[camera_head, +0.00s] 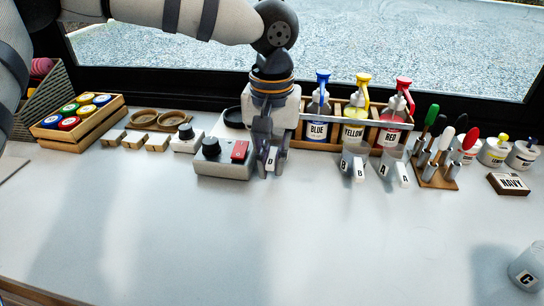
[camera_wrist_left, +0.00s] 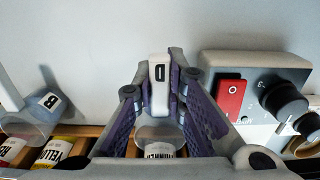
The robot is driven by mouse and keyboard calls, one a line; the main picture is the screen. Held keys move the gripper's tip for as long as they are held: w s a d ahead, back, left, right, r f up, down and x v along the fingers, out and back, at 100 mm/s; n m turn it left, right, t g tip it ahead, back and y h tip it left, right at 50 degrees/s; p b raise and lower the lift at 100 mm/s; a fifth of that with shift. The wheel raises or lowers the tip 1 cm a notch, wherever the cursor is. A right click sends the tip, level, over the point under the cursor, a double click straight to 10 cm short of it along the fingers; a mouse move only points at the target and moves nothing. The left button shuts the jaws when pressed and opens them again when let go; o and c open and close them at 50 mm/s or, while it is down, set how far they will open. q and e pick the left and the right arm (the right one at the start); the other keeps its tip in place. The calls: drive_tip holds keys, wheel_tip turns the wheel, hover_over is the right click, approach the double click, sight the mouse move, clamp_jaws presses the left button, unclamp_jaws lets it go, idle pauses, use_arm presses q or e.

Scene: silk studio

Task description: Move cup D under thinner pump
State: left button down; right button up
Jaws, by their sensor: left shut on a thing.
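My left gripper (camera_head: 268,168) reaches down in front of the left end of the bottle rack (camera_head: 338,142). It is shut on the white handle of cup D (camera_wrist_left: 159,90), which has a "D" label. The handle also shows between the fingers in the head view (camera_head: 271,159). In the wrist view the clear cup body is between the fingers, close in front of a bottle with a white label (camera_wrist_left: 160,154). The label seems to read "THINNER", partly hidden. The thinner pump's head is not visible; my arm covers that place in the head view. My right gripper is out of view.
A scale-like device with a knob and red button (camera_head: 221,158) stands just left of the gripper. Pumps blue (camera_head: 318,128), yellow (camera_head: 354,130) and red (camera_head: 390,133) are to the right, with cups B (camera_head: 357,168) and A (camera_head: 393,169) in front.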

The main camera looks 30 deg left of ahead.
use_arm(q)
drive_tip(key=shift+f, duration=0.2)
drive_tip(key=c, duration=1.6)
unclamp_jaws()
drive_tip(key=shift+o, duration=0.2)
